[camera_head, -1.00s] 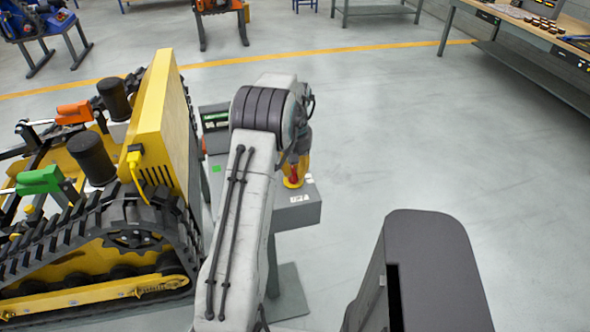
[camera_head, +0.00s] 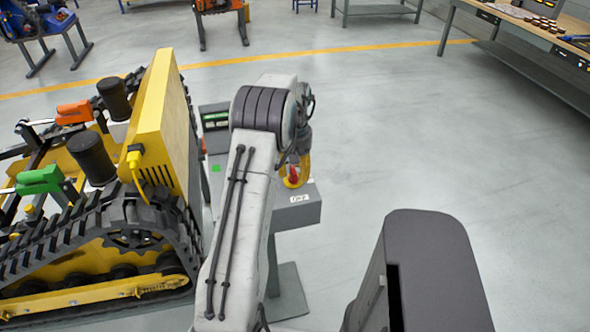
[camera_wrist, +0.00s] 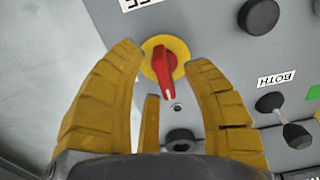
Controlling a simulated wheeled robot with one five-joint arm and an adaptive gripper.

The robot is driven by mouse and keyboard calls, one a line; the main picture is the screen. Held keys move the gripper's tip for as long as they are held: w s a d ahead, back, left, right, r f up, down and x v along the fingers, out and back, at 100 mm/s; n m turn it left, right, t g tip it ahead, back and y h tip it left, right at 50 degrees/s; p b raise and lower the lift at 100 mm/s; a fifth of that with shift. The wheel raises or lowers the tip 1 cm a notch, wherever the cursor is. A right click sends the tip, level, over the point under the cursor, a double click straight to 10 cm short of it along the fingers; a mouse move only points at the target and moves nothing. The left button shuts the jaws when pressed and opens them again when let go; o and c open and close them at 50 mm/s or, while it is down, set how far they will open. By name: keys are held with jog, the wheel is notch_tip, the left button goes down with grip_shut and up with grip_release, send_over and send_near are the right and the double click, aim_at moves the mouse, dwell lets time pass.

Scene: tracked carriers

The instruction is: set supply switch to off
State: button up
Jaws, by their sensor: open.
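The supply switch appears to be the red rotary handle (camera_wrist: 164,68) on a yellow disc (camera_wrist: 152,45), set in a grey panel. In the wrist view its handle runs nearly up and down, tilted slightly, with a pale mark near the lower end. My gripper (camera_wrist: 163,60) is open. Its yellow fingers stand left and right of the handle, with a third finger below; I cannot tell whether any touches it. In the head view my gripper (camera_head: 304,165) is over the switch (camera_head: 292,174) at the grey box's near end and partly hides it.
A yellow tracked carrier (camera_head: 165,120) stands close left of the box. Floor to the right is clear.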

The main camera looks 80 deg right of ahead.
jog(key=shift+r, duration=0.1)
notch_tip(320, 180, up, 12)
dwell(0.6)
dwell(0.8)
